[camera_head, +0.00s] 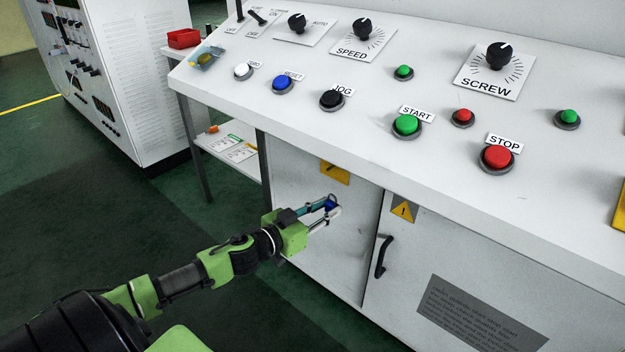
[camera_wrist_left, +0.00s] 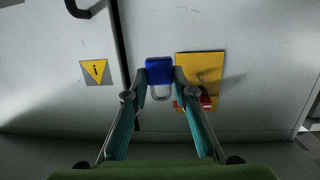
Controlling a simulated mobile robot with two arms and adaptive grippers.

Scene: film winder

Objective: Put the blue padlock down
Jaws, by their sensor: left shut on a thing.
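The blue padlock (camera_head: 331,204) is between the fingertips of my left gripper (camera_head: 328,211), in front of the white cabinet door. In the left wrist view, the padlock's blue body (camera_wrist_left: 160,70) is pinched between the two fingers of my left gripper (camera_wrist_left: 160,77). Its pale shackle (camera_wrist_left: 161,94) hangs in the gap between the fingers and looks closed. The padlock's distance from the door is hard to tell. My right gripper is in neither view.
A yellow plate (camera_head: 335,173) is on the door, just above the padlock; in the left wrist view it has a red piece (camera_wrist_left: 205,101). A black handle (camera_head: 382,257) and warning sign (camera_head: 403,209) are to the right. The console top (camera_head: 300,110) overhangs above. Green floor is open at left.

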